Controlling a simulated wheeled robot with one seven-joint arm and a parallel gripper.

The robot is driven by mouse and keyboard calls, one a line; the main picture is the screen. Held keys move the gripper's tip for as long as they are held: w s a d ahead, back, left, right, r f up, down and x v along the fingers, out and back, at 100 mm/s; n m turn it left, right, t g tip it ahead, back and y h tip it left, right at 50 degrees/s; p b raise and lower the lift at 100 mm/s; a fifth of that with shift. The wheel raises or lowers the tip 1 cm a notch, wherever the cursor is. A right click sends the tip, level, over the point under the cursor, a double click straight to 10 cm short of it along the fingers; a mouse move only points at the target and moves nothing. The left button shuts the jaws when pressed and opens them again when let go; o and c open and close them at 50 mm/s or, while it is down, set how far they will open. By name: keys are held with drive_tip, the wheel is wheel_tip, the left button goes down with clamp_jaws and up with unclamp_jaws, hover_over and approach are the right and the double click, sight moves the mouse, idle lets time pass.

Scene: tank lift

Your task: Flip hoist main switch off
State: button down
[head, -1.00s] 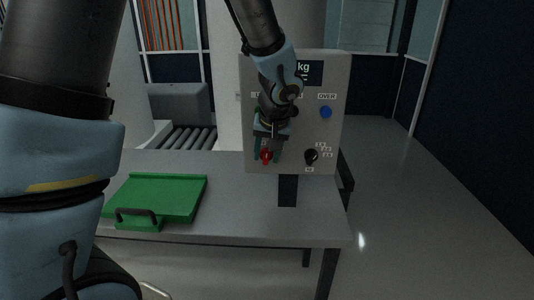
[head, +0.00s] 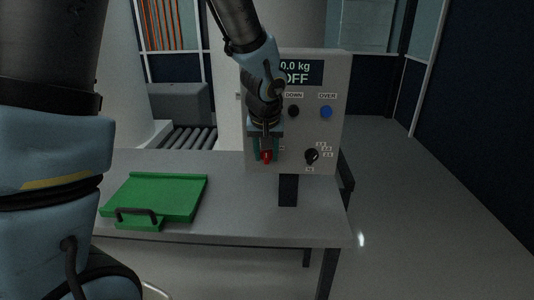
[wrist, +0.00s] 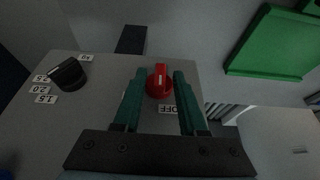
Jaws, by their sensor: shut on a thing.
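The red main switch knob (head: 266,156) is at the lower left of the grey hoist control panel (head: 335,140). My gripper (head: 266,150) is at the knob, its green fingers one on each side, shut on it. In the wrist view the red knob (wrist: 159,80) sits between the fingertips, its raised grip roughly in line with the fingers. A label reading OFF (wrist: 168,109) shows beside the knob. The panel's display (head: 297,72) reads 0.0 kg and OFF. My arm hides the panel's left part.
A black selector knob (head: 311,156) is at the panel's lower right, with a black button (head: 293,111) and a blue button (head: 326,112) above. A green tray (head: 155,197) lies on the grey table (head: 240,220) to the left. The floor right of the table is clear.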

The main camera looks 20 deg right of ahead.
idle(0.3)
drive_tip(key=c, duration=0.8)
unclamp_jaws()
drive_tip(key=shift+c, duration=0.2)
drive_tip(key=v, duration=1)
drive_tip(key=shift+a+r+b, duration=0.2)
drive_tip(key=shift+r+b, duration=0.15)
drive_tip(key=shift+b, duration=0.1)
drive_tip(key=shift+s, duration=0.1)
drive_tip(key=a+f+n, duration=0.1)
drive_tip(key=a+f, duration=0.2)
drive_tip(key=a, duration=0.6)
drive_tip(key=s+a+f+n+g+y, duration=0.1)
drive_tip(key=a+f, duration=0.3)
drive_tip(key=a, duration=0.6)
drive_tip(key=a+f+n+g, duration=0.1)
drive_tip(key=a+f, duration=0.2)
drive_tip(key=a, duration=0.6)
drive_tip(key=shift+a+f+n+y, duration=0.3)
drive_tip(key=shift+n, duration=0.1)
